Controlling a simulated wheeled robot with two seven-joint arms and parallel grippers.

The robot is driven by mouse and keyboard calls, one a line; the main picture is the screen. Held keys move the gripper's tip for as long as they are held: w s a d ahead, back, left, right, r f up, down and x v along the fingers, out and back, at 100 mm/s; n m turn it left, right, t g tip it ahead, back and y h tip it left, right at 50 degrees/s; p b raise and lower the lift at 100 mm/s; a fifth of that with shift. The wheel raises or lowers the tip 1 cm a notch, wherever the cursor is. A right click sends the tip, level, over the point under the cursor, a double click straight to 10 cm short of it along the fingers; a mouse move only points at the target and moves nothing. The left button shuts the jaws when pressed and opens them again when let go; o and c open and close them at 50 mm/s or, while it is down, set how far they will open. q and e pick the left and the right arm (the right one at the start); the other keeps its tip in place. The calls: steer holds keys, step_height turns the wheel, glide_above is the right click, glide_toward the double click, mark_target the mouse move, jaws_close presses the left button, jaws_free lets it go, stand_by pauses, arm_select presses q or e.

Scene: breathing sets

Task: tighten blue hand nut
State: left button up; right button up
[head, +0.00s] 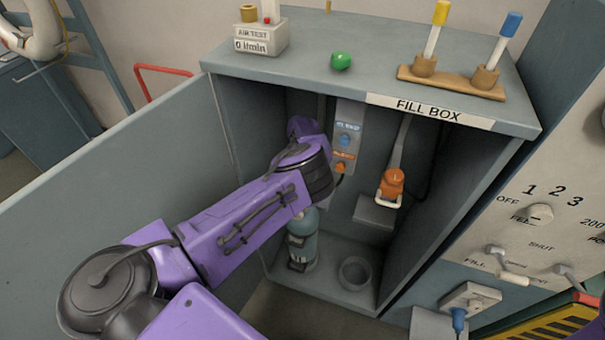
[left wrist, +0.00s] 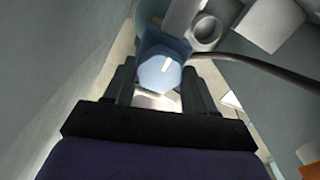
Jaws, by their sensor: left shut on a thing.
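The blue hand nut (left wrist: 158,72) shows in the left wrist view as a pale blue hexagonal head with a white mark on its face. My left gripper (left wrist: 159,84) is shut on it, one dark finger on each side. A darker blue part (left wrist: 161,40) lies behind the nut. In the head view my purple left arm reaches into the open fill box (head: 452,113). The wrist hides the fingers and the nut there. My right gripper is in neither view.
A blue cylinder (head: 302,247) and a round cup (head: 355,273) stand on the box floor. An orange handled fitting (head: 392,184) hangs at the right inside. The open door (head: 120,180) lies left of my arm. In the left wrist view, a dark hose (left wrist: 262,65) runs right of the nut.

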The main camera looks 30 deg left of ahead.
arm_select(q)
steer(key=m, duration=0.4)
steer(key=shift+m+p, duration=0.3)
steer(key=shift+p, duration=0.1)
steer(key=m, duration=0.3)
steer(key=shift+m+p, duration=0.3)
steer(key=shift+p, duration=0.05)
steer(key=m, duration=0.4)
steer(key=shift+m+p, duration=0.3)
steer(key=shift+p, duration=0.1)
steer(key=m, duration=0.3)
steer(key=shift+m+p, duration=0.3)
steer(key=shift+p, duration=0.05)
steer(key=m+p, duration=0.1)
steer(key=m, duration=0.3)
steer(key=m+p, duration=0.1)
steer(key=m, duration=0.4)
steer(key=shift+m, duration=0.4)
steer(key=shift+r+m+p, duration=0.1)
steer(key=shift+m+p, duration=0.5)
steer(key=shift+m, duration=0.6)
steer(key=shift+m+p, duration=0.85)
steer(key=shift+m, duration=0.35)
